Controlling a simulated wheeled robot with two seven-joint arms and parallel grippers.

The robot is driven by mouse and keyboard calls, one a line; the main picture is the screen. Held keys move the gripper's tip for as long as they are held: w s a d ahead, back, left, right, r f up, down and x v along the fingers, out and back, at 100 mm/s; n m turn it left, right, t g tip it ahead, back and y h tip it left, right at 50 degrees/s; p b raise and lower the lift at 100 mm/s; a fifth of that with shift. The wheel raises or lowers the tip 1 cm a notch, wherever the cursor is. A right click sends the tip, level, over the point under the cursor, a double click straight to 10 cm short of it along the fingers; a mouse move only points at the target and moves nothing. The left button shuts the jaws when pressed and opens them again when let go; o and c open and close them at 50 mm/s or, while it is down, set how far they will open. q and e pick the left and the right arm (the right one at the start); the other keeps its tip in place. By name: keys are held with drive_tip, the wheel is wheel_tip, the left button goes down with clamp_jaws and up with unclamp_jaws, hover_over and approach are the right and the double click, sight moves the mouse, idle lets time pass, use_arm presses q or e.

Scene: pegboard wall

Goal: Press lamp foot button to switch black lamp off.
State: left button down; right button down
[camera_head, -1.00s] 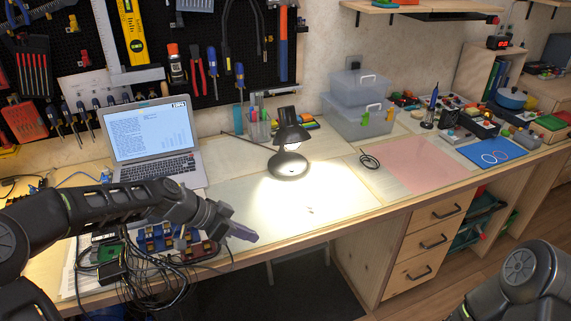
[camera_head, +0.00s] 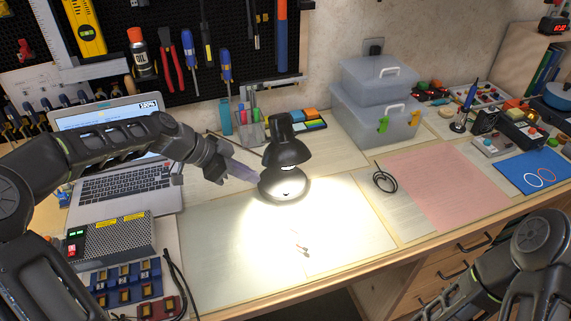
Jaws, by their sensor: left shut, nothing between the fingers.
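The black lamp (camera_head: 287,153) stands on the bench, its light on and shining on the mat in front of it. Its round black foot (camera_head: 296,190) is partly lit; the button on it is too small to make out. My left gripper (camera_head: 254,177) is shut and empty, its tips close to the left side of the lamp foot. I cannot tell whether they touch it. My right arm (camera_head: 530,265) shows at the lower right; its fingers are not visible.
A laptop (camera_head: 125,185) stands behind my left arm. A pen holder (camera_head: 250,130) is behind the lamp. Clear storage boxes (camera_head: 375,120), a black cable coil (camera_head: 385,182) and a pink mat (camera_head: 445,185) are to the right. A power supply (camera_head: 110,240) sits at the lower left.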

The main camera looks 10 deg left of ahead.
sight(288, 191)
use_arm(q)
drive_tip(key=shift+w+r, duration=0.1)
drive_tip(key=shift+w, duration=0.05)
drive_tip(key=x, duration=1)
idle(0.4)
